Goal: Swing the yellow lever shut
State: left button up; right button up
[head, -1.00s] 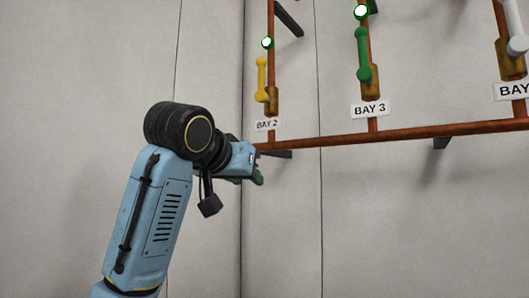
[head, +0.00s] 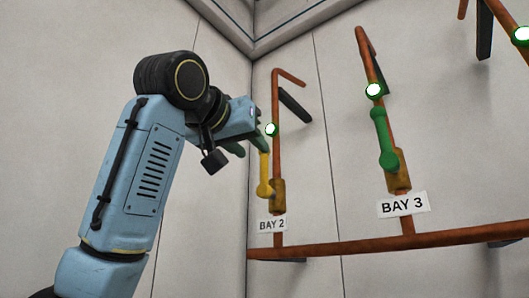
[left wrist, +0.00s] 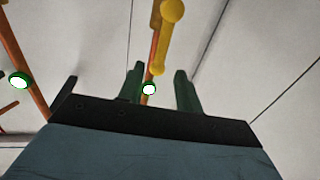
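The yellow lever (head: 265,174) stands upright along the BAY 2 pipe, with its round lower end at the brass valve body (head: 279,196). In the left wrist view the yellow lever (left wrist: 163,42) reaches down from the top edge, its near end just beyond and between the fingertips. My left gripper (head: 251,146) is beside the lever's upper end in the head view. In the left wrist view its two green fingers (left wrist: 158,72) are apart with nothing held. Whether a finger touches the lever I cannot tell. My right gripper is not in view.
A lit green-rimmed lamp (head: 270,129) sits on the BAY 2 pipe just above the lever. A green lever (head: 384,138) stands at BAY 3 to the right. A horizontal copper pipe (head: 340,247) runs below both bays. The wall left of the arm is bare.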

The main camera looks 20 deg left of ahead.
aim_at(262, 158)
pick_arm(q)
jog(key=w, duration=0.2)
jog(key=w+p, duration=0.1)
jog(key=w, duration=0.1)
jog(key=w+p, duration=0.1)
jog(key=w, duration=0.1)
jog(key=shift+d+r, duration=0.1)
jog(key=shift+d, duration=0.3)
jog(key=shift+w+d, duration=0.1)
jog(key=shift+w, duration=0.5)
grip_shut()
jog(key=shift+s, duration=0.1)
